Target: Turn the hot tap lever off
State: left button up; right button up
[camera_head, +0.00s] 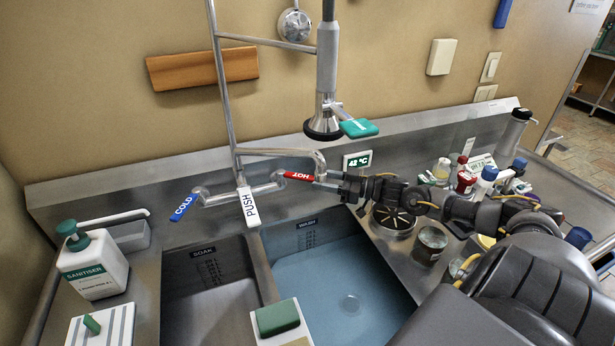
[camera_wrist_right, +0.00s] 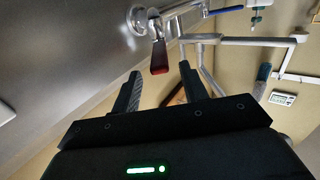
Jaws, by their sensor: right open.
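The hot tap lever (camera_head: 298,176) is red, labelled HOT, and points to the right from the tap body in the head view. In the right wrist view the red lever (camera_wrist_right: 159,58) shows just ahead of the gap between my fingers. My right gripper (camera_head: 338,184) is at the lever's right end, open and empty; its two fingers also show in the right wrist view (camera_wrist_right: 160,74). I cannot tell whether the fingers touch the lever. The blue cold lever (camera_head: 183,207) points down-left at the other end of the tap. My left gripper is out of view.
A white PUSH lever (camera_head: 248,207) hangs between the two tap levers. The swing spout (camera_head: 270,152) and spray head (camera_head: 324,122) are close above. A temperature display (camera_head: 357,160) reads 42 °C. The wash basin (camera_head: 340,285) below holds water; bottles (camera_head: 465,178) stand right.

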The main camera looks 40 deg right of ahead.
aim_at(307, 176)
jog(key=shift+p+x, duration=0.55)
jog(key=shift+x, duration=2.05)
grip_shut()
